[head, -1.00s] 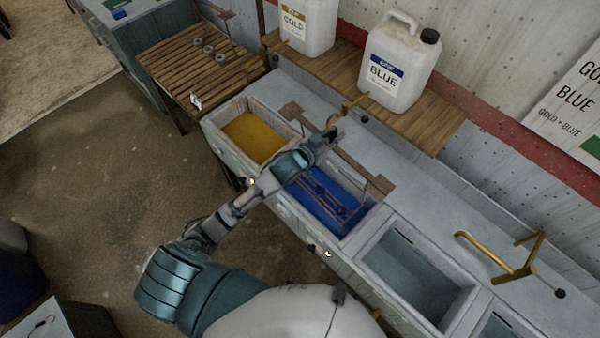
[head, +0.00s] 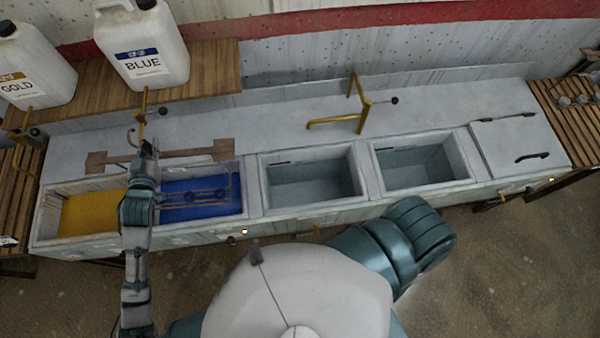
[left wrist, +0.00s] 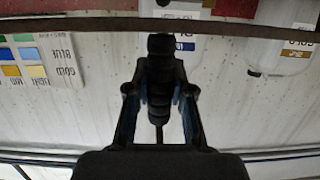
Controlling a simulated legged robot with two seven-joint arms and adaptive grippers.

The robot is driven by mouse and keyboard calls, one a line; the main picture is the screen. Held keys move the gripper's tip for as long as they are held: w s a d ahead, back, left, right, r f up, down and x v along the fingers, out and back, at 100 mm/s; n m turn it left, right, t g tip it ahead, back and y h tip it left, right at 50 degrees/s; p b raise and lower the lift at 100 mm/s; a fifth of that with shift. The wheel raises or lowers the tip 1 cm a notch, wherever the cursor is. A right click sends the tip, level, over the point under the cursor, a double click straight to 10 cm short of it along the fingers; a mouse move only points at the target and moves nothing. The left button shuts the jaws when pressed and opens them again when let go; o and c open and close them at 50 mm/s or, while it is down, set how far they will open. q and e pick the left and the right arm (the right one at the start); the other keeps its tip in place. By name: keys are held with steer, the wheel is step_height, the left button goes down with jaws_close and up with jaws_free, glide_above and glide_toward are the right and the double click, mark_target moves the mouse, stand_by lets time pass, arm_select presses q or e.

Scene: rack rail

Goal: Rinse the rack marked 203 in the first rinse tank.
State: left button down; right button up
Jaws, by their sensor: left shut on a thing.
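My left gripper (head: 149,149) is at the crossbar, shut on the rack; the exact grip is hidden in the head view. In the left wrist view the shut fingers (left wrist: 160,45) are dark against the wall, with a dark bar crossing above. Two tanks with clear greyish contents stand to the right: the nearer one (head: 263,185) is beside the blue tank. My right gripper is out of view.
The gold tank (head: 42,220) is at far left. A brass tap (head: 338,119) stands behind the clear tanks. The second clear tank (head: 468,168) adjoins a lidded section (head: 515,140). Jugs marked GOLD (head: 38,65) and BLUE (head: 145,45) stand on a wooden shelf.

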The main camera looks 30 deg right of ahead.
mark_target(139, 146)
arm_select(q)
steer(key=shift+r, duration=0.1)
steer(key=shift+r, duration=2.5)
steer(key=shift+f, duration=0.1)
